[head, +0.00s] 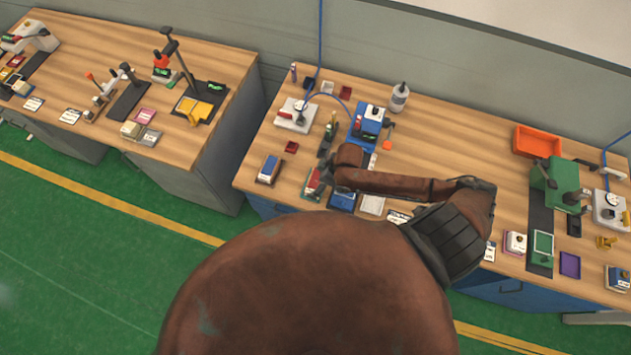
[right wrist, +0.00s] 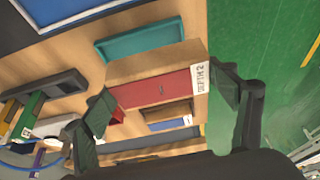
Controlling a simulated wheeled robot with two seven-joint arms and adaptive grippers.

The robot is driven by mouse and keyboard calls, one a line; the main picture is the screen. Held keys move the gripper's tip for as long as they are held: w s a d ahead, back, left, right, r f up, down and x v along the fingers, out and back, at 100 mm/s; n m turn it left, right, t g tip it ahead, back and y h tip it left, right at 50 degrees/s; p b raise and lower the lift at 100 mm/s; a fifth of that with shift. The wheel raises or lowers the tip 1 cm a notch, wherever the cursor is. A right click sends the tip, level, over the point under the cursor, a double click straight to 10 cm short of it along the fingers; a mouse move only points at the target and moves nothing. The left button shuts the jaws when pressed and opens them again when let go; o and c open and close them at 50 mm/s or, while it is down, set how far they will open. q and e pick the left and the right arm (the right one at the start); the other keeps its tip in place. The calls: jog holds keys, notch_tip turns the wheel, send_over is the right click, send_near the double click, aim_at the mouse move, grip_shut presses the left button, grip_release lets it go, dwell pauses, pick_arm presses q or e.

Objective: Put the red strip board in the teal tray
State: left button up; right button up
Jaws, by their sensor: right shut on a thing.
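The red strip board (right wrist: 150,90) is a tan block with a red face and a white "DEPTH 2" label at its right end in the right wrist view. My right gripper (right wrist: 168,108) is shut on it, one finger at each end. In the head view, the board's red part (head: 313,180) shows under my right gripper (head: 320,176) near the front edge of the middle bench. The teal tray (right wrist: 140,38) lies on the bench beyond the board in the wrist view, partly covered by it. Whether they touch is unclear. My left gripper is not in view.
A tray with a blue-and-white block (head: 268,169) stands left of my right gripper. A blue machine (head: 367,122) and a white scale (head: 295,115) stand behind it. An orange bin (head: 537,141) is at the back right. Green floor lies past the bench's front edge.

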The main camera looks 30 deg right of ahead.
aim_at(316, 179)
jog(key=shift+w+d+f, duration=0.25)
jog(key=shift+w+f, duration=0.75)
jog(key=shift+f, duration=0.15)
jog(key=shift+w+d+f, duration=0.1)
jog(key=shift+w+f, duration=0.1)
jog(key=shift+f, duration=1.55)
jog(key=shift+f, duration=0.1)
jog(key=o, duration=1.2)
jog(key=v, duration=1.2)
